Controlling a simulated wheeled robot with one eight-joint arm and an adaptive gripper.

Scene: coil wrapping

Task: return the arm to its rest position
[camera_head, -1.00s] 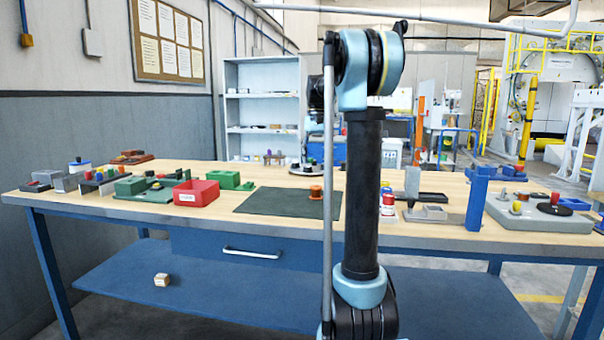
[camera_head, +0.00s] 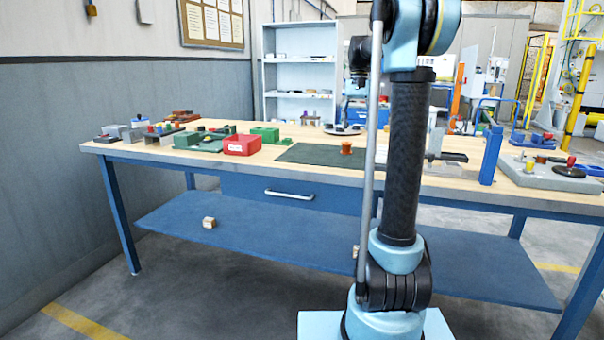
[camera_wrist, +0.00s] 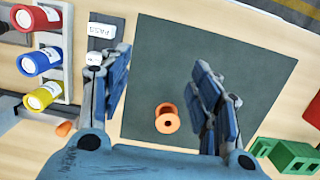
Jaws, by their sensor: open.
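My arm (camera_head: 405,160) stands upright right of the middle in the head view, its upper joint cut off by the top edge. My gripper (camera_wrist: 160,90) is open and empty in the wrist view, its two blue-grey fingers wide apart. It is above the workbench, looking down on a dark green mat (camera_wrist: 255,65). An orange spool (camera_wrist: 167,118) stands on the mat, seen between the fingers and apart from them. In the head view the orange spool (camera_head: 346,147) is on the mat (camera_head: 305,154), left of my arm. The fingers cannot be made out there.
The workbench (camera_head: 240,169) carries a red bin (camera_head: 242,145), green blocks (camera_head: 265,134), a blue post (camera_head: 491,155) and a grey tray (camera_head: 545,178). Red, blue and yellow cylinders (camera_wrist: 40,63) lie left in the wrist view. A small box (camera_head: 209,222) sits on the lower shelf. Floor is clear at front left.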

